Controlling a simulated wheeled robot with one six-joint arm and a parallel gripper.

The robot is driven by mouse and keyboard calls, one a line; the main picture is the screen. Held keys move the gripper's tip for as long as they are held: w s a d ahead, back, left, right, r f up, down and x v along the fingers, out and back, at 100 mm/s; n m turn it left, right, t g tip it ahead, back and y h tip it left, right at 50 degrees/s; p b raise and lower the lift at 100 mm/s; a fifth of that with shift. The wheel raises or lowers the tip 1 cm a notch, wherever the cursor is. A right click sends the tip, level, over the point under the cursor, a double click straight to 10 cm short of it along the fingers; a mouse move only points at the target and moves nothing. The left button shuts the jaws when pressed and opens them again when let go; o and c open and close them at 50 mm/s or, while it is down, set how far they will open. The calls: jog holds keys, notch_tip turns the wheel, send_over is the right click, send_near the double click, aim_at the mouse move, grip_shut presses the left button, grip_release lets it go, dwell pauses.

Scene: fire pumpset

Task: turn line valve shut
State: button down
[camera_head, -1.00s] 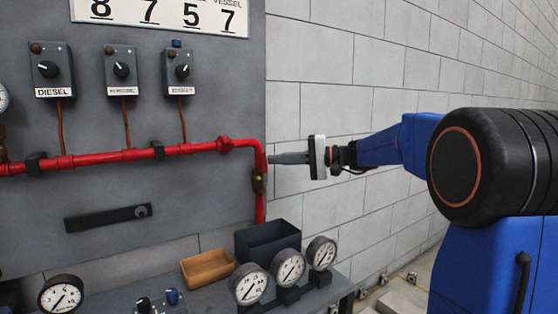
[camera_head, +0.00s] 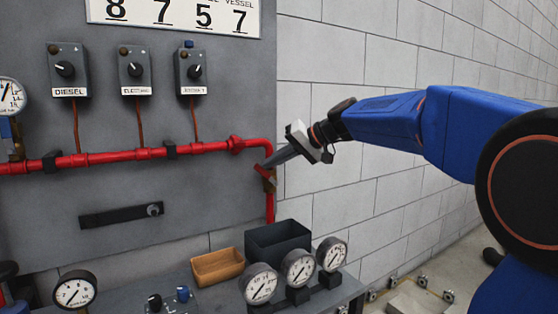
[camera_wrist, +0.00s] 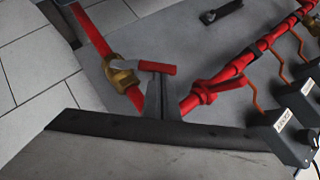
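The line valve (camera_head: 269,182) is a brass body on the red vertical pipe at the panel's right edge. In the wrist view the brass body (camera_wrist: 121,74) carries a grey lever with a red sleeve (camera_wrist: 157,68), set at a slant to the pipe. My gripper (camera_head: 270,165) reaches down-left to this lever. In the wrist view its fingers (camera_wrist: 160,80) look close together, with their tips at the red sleeve. They seem to touch its side rather than straddle it; the exact contact is hard to see.
The red horizontal pipe (camera_head: 110,156) crosses the grey panel below three switch boxes. Under the valve stand a dark bin (camera_head: 279,243), a wooden tray (camera_head: 217,267) and several round gauges (camera_head: 298,267) on a bench. The block wall on the right is bare.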

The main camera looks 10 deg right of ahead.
aim_at(261, 170)
jog(key=shift+s+a+f+n+h, duration=0.2)
jog(key=shift+a+n+h, duration=0.1)
jog(key=shift+a+h, duration=0.25)
jog(key=shift+s+a+f+n+h, duration=0.2)
jog(key=shift+a+n+h, duration=0.1)
jog(key=shift+a+h, duration=0.25)
jog(key=shift+s+a+f+n+t+h, duration=0.2)
jog(key=shift+a+f+n+t+h, duration=0.1)
jog(key=shift+a+f+n+h, duration=0.5)
jog(key=shift+s+a+f+h, duration=0.1)
jog(key=shift+a+f+h, duration=0.15)
jog(key=shift+f+h, duration=0.2)
jog(key=shift+s+a+f+h, duration=0.1)
jog(key=shift+a+f+h, duration=0.1)
jog(key=shift+f+h, duration=0.25)
